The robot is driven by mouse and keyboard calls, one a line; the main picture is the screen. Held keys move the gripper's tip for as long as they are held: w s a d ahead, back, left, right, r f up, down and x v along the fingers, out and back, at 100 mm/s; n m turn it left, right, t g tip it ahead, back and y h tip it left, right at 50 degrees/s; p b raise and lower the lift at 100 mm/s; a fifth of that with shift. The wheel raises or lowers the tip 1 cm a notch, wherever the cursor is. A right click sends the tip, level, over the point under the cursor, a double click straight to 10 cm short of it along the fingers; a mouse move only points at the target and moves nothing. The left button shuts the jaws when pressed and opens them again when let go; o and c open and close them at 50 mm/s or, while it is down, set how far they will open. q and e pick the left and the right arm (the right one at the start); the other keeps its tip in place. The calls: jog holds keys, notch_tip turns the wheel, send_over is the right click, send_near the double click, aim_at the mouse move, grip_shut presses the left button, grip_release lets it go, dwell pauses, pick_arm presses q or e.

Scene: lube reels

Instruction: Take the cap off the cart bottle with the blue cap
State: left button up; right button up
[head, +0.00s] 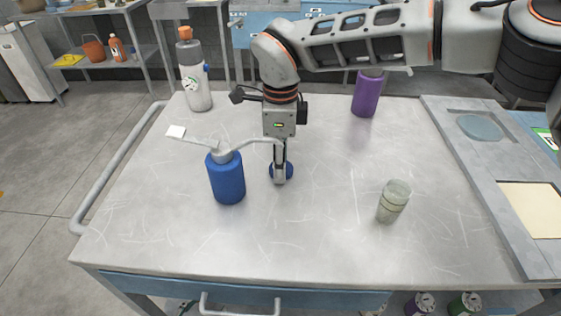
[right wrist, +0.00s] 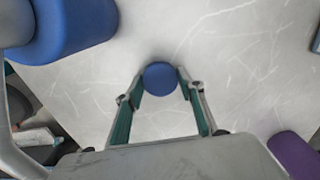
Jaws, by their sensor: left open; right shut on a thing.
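My right gripper (head: 279,178) reaches down over the middle of the cart top (head: 330,235) and is shut on a small round blue cap (head: 289,171). In the right wrist view the blue cap (right wrist: 160,75) sits between the two fingertips of the right gripper (right wrist: 160,83), with bare grey surface around it. I see no bottle body under the cap. Whether the cap touches the cart top is unclear. A translucent grey-green container (head: 393,202) stands to the right. My left gripper is not in view.
A blue bottle (head: 228,180) with a grey top and long spout stands close left of the right gripper. A white bottle with orange cap (head: 194,75) and a purple bottle (head: 367,94) stand at the back. The front of the cart top is clear.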

jog(key=shift+f, duration=0.1)
jog(key=o, duration=1)
jog(key=shift+c, duration=0.2)
